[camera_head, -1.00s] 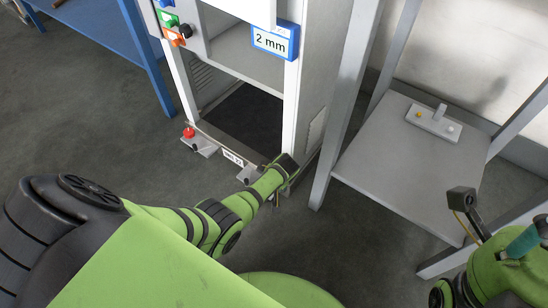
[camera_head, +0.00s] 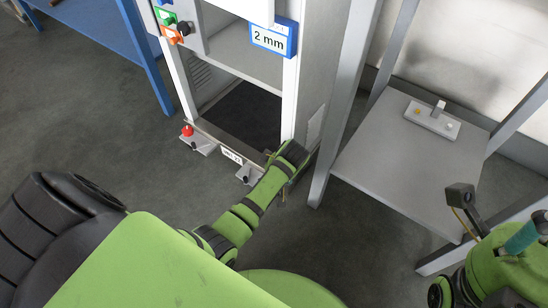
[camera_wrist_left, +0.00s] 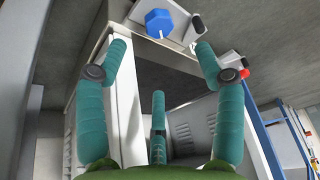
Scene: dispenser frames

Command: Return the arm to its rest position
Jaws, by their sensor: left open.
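My left arm (camera_head: 240,222) reaches from the lower left to the front right foot of the grey dispenser frame (camera_head: 316,60). Its wrist end is beside the frame's lower right corner, and its fingers are hidden in the head view. In the left wrist view, the teal fingers of my left gripper (camera_wrist_left: 162,52) are spread apart with nothing between them. The frame's opening and a blue knob (camera_wrist_left: 159,22) show beyond them. My right arm (camera_head: 505,265) is at the lower right edge with one teal finger partly visible; its grip is unclear.
A blue label reading 2 mm (camera_head: 273,38) is on the frame. A red button (camera_head: 187,130) is at its left foot. A grey shelf stand (camera_head: 390,165) to the right carries a small grey device (camera_head: 432,119). A blue table (camera_head: 95,25) is at upper left. Floor between is clear.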

